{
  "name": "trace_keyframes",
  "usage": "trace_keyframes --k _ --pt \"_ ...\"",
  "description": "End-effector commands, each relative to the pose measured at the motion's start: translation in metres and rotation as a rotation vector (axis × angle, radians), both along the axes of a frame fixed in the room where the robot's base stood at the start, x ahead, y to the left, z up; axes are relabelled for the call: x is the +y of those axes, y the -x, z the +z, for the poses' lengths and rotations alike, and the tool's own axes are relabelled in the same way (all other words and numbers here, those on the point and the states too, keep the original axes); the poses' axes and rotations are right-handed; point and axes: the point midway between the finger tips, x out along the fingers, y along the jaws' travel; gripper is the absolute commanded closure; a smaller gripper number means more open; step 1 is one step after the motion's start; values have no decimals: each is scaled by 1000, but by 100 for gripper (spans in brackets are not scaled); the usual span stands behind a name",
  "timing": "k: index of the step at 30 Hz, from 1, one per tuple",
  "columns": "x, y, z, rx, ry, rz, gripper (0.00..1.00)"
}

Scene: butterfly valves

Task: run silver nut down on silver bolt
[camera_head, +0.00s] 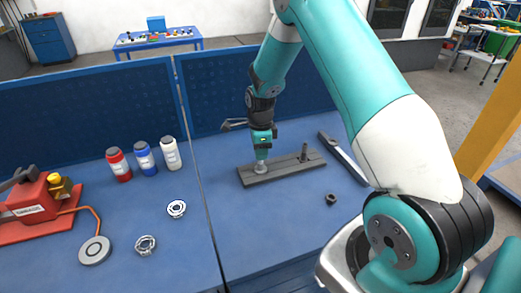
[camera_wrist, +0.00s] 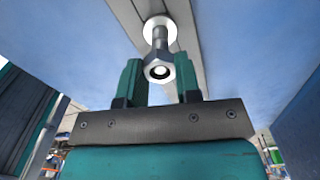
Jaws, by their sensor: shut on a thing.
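The silver bolt (camera_head: 260,168) stands upright near the left end of a dark grey bar (camera_head: 285,171) on the blue table. In the wrist view the silver bolt's shank (camera_wrist: 160,40) rises from a bright round base. The silver nut (camera_wrist: 158,71) sits around the bolt near its free end, and the bolt's tip shows in the nut's hole. My gripper (camera_head: 262,156) points down over the bolt. In the wrist view its two green fingers (camera_wrist: 160,80) are shut on the nut, one on each side. How far the threads engage cannot be told.
A dark bolt (camera_head: 304,153) stands farther right on the bar, and a dark nut (camera_head: 331,199) lies in front of it. A long grey tool (camera_head: 343,157) lies to the right. Bottles (camera_head: 145,158), ring parts (camera_head: 177,208) and a red device (camera_head: 38,207) are left.

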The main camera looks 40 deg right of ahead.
Motion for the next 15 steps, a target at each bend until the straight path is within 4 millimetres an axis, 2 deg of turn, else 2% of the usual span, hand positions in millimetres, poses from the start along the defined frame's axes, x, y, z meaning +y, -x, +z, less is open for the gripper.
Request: trace_keyframes --k 9,15 --pt "0 -1 1 -1 0 -531 94" --pt "0 -1 1 -1 0 -673 94"
